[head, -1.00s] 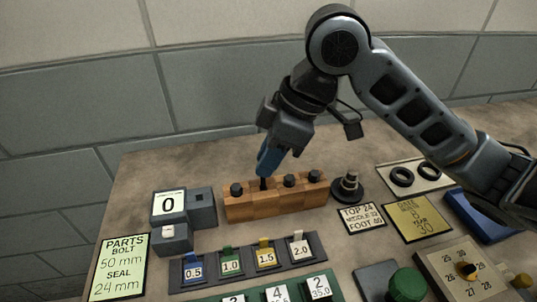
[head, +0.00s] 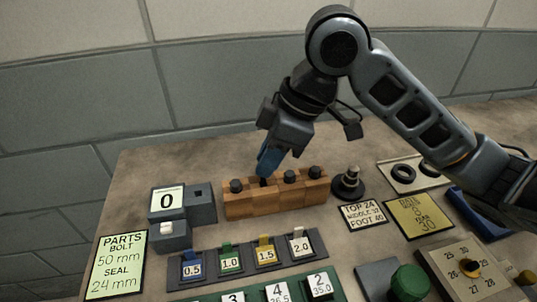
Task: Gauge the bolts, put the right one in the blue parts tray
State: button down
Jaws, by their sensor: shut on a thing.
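A wooden block (head: 262,205) holds several dark-headed bolts in a row: one at the left end (head: 236,186) and two toward the right (head: 289,176), (head: 315,172). My gripper (head: 266,172), with blue fingers, is shut on the second bolt from the left (head: 264,183), at the top of the block; the fingers hide most of it. The grey gauge (head: 183,203), left of the block, has a display reading 0. The blue parts tray (head: 483,218) lies at the right edge, partly behind my arm. A sign (head: 117,262) reads bolt 50 mm, seal 24 mm.
A stepped dark post (head: 350,184) stands right of the block. Two black rings (head: 404,173) lie on a pale plate. Numbered tabs (head: 247,258), a green tray, a green knob (head: 408,283) and a dial (head: 470,268) fill the front. Bare table lies left and behind the block.

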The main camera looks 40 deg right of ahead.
jog(key=shift+f+b, duration=1.25)
jog(key=shift+f, duration=0.2)
dwell(0.4)
jog(key=c, duration=0.5)
grip_release()
jog(key=shift+r, duration=0.15)
jog(key=shift+r+p, duration=3.15)
jog(key=shift+r, duration=0.45)
